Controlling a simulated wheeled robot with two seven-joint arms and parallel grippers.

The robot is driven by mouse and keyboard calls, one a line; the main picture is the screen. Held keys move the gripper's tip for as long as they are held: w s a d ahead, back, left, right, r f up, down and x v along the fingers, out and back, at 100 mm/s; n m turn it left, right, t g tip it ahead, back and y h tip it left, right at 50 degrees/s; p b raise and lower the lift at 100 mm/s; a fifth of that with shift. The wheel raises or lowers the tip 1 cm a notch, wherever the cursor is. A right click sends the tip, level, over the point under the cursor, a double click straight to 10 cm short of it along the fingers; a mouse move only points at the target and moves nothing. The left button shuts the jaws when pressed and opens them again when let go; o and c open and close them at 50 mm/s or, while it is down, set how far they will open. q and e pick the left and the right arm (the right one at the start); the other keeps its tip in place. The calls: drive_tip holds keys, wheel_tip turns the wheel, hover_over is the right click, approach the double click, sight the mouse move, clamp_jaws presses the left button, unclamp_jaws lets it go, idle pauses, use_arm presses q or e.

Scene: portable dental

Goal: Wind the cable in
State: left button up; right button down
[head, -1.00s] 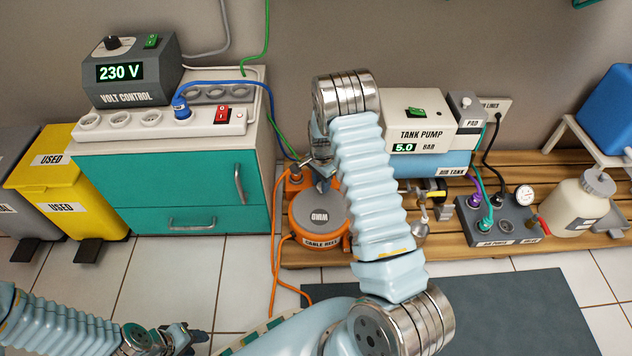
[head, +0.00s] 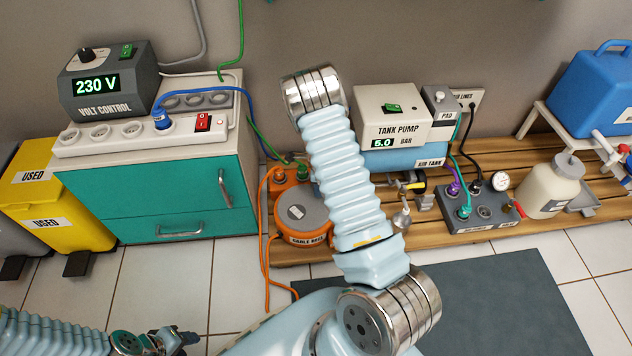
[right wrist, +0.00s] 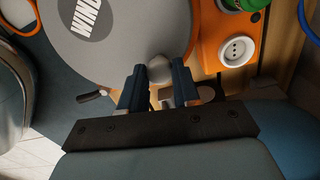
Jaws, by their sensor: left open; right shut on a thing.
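The orange cable reel (head: 296,238) stands on the wooden pallet, with a grey round top disc (head: 312,212) marked WIND. An orange cable (head: 267,275) runs down its left side to the floor. In the right wrist view, my right gripper (right wrist: 157,82) is shut on a small grey knob (right wrist: 158,67) at the rim of the grey disc (right wrist: 100,30). In the head view my right arm hides this gripper and part of the reel. My left gripper (head: 172,341) is open and empty at the lower left, away from the reel.
An orange socket box (right wrist: 225,45) adjoins the reel. The tank pump (head: 393,115) and air tank stand right of it on the pallet (head: 530,150). A teal cabinet (head: 150,195) stands left. A dark mat (head: 490,300) covers the floor in front.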

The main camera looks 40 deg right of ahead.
drive_tip(key=shift+s+m, duration=0.25)
drive_tip(key=shift+m, duration=0.15)
drive_tip(key=c, duration=0.8)
unclamp_jaws()
wheel_tip(320, 180, up, 14)
drive_tip(key=p, duration=0.3)
drive_tip(key=shift+f, duration=0.15)
